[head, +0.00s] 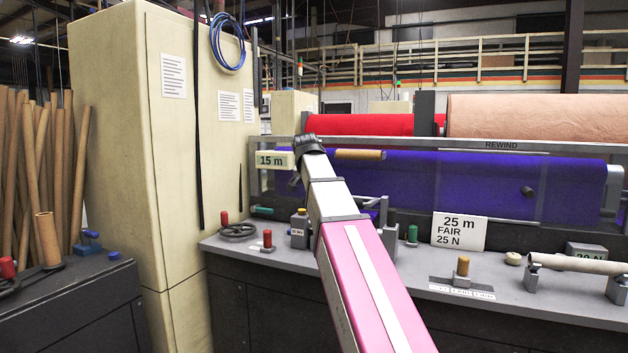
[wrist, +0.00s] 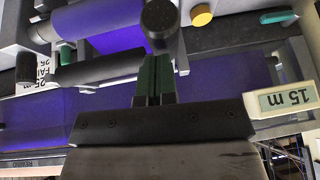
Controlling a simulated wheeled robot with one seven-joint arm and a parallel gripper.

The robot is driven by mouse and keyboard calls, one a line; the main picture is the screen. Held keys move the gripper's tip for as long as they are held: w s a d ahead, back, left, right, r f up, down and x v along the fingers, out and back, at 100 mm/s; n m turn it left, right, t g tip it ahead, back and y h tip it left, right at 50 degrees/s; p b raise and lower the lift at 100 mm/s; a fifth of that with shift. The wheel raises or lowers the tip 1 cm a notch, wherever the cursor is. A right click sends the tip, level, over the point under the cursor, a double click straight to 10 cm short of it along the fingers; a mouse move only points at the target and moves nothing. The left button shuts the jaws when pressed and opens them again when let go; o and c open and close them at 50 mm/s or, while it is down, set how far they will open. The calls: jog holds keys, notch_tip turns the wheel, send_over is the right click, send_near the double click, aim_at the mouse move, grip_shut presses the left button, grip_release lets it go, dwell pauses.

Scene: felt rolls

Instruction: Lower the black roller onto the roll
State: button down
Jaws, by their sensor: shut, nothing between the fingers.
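The purple felt (head: 440,182) hangs in a wide band across the machine, and it also shows in the wrist view (wrist: 85,112). In the wrist view a dark cylinder (wrist: 100,70), perhaps the black roller, lies across the purple felt. A dark round-ended knob or handle (wrist: 160,14) stands just beyond my fingertips; I cannot tell if they touch it. My gripper (wrist: 155,62) has its green-padded fingers together, with nothing between them. In the head view my arm reaches to the machine's left end, and the fingers are hidden there.
A 15 m sign (head: 271,160) is close to my wrist. The grey bench (head: 380,262) carries a handwheel (head: 238,231), coloured knobs, a 25 m sign (head: 460,231) and a pale tube (head: 577,263) on stands. A tall cream cabinet (head: 165,130) stands left.

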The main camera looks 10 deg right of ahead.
notch_tip(320, 180, down, 8)
jog(key=t+h, duration=0.1)
jog(key=t, duration=0.1)
jog(key=shift+s+a+f+h, duration=0.25)
jog(key=shift+s+a+h, duration=0.05)
jog(key=shift+s, duration=0.1)
dwell(0.4)
